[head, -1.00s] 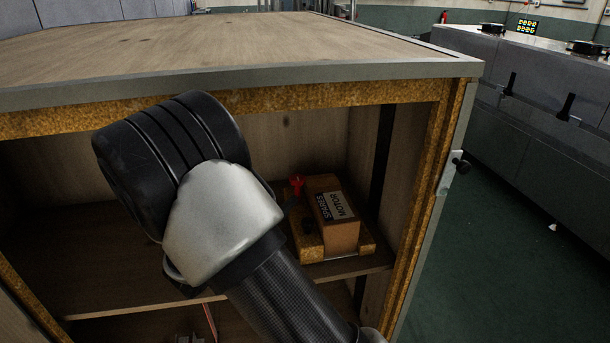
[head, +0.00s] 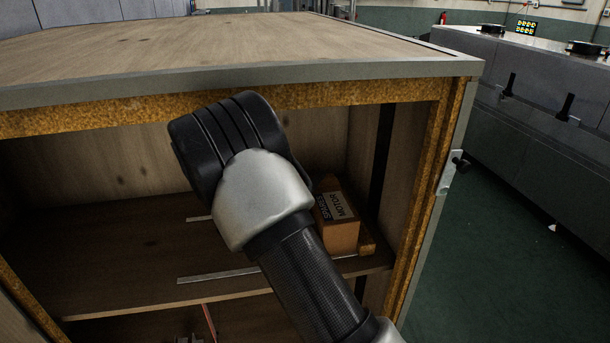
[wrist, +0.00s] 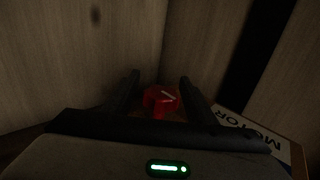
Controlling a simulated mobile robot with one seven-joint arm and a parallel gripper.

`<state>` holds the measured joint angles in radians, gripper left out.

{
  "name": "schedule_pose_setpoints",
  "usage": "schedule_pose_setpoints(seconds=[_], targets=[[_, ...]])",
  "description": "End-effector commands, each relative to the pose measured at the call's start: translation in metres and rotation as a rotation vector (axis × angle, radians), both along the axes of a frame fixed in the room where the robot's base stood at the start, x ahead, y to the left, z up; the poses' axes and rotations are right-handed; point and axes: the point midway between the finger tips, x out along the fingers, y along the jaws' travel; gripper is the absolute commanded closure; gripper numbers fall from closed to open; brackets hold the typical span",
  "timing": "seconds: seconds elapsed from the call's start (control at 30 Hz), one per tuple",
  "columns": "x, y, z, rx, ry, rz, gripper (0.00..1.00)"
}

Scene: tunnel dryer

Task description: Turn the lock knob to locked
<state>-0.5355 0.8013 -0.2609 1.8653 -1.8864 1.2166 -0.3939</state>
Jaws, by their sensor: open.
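The red lock knob (wrist: 161,101) shows in the wrist view, small and dim, with a pale line on its face. My gripper (wrist: 160,82) is open, with one black finger to the left of the knob and one to the right in the picture. No contact shows, and I cannot tell how far the fingertips are from the knob in depth. In the head view my arm hides the knob and my gripper. The knob's exact turn is hard to read in the dim light.
A box labelled "MOTOR" (head: 340,232) stands beside the knob on the cabinet shelf (head: 130,262), also seen in the wrist view (wrist: 283,150). The cabinet top (head: 240,72) and right side post (head: 425,180) bound the opening. The shelf's left part is clear.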

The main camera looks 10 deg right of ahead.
Motion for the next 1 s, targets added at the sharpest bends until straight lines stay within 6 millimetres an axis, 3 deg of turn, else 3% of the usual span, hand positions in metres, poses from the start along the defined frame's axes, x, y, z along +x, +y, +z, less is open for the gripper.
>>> schedule_pose_setpoints(seconds=[0.07, 0.3, 0.67, 1.0], targets=[[-0.0001, 0.0001, -0.0001, 0.0, 0.0, 0.0, 0.51], [-0.0004, 0.0004, -0.0001, 0.0, 0.0, 0.0, 0.9], [-0.0016, -0.0002, 0.0, 0.0, -0.001, -0.058, 0.9], [-0.0091, -0.0059, -0.0008, 0.0, -0.001, -0.309, 0.9]])
